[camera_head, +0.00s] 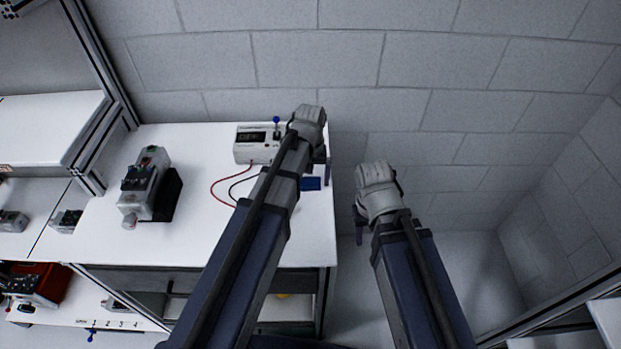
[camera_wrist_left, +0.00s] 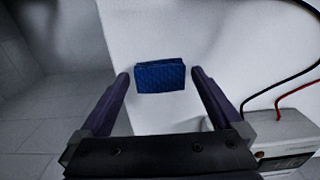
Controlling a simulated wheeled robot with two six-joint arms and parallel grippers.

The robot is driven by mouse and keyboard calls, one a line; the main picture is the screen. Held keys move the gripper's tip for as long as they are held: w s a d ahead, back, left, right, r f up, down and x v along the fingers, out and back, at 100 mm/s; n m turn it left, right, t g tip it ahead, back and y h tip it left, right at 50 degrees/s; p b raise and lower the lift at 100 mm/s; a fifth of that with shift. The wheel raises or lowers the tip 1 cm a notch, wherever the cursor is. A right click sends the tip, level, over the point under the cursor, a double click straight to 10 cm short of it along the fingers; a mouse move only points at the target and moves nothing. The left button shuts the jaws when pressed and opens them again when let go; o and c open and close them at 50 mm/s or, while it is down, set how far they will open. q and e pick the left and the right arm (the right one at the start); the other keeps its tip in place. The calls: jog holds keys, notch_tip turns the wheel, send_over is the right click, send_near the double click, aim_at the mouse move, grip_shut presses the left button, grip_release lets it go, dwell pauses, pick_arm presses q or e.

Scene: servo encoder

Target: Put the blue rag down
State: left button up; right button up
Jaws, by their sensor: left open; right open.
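The blue rag (camera_head: 311,184) lies on the white table (camera_head: 220,235) near its right edge, partly hidden by my left arm in the head view. In the left wrist view the rag (camera_wrist_left: 160,76) is a folded blue rectangle on the white surface, just beyond and between my fingertips. My left gripper (camera_wrist_left: 160,73) is open with nothing between its fingers; in the head view its wrist is above the table's right edge and the fingers are mostly hidden. My right gripper (camera_head: 359,226) is to the right of the table, over the floor, with no object seen in it.
A white meter box (camera_head: 256,145) with red and black leads stands left of my left gripper. A grey servo device (camera_head: 147,185) stands further left. A block wall (camera_head: 320,60) is behind. The table front between them is clear.

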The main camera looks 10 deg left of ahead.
aim_at(310, 181)
pick_arm(q)
jog(key=shift+r, duration=0.15)
notch_tip(310, 181, up, 12)
jog(key=p, duration=1.2)
jog(key=s+d+m, duration=0.3)
jog(key=s, duration=0.5)
jog(key=s+d+m+y, duration=0.1)
jog(key=s+d+m, duration=0.2)
jog(key=s, duration=0.4)
jog(key=shift+s, duration=0.35)
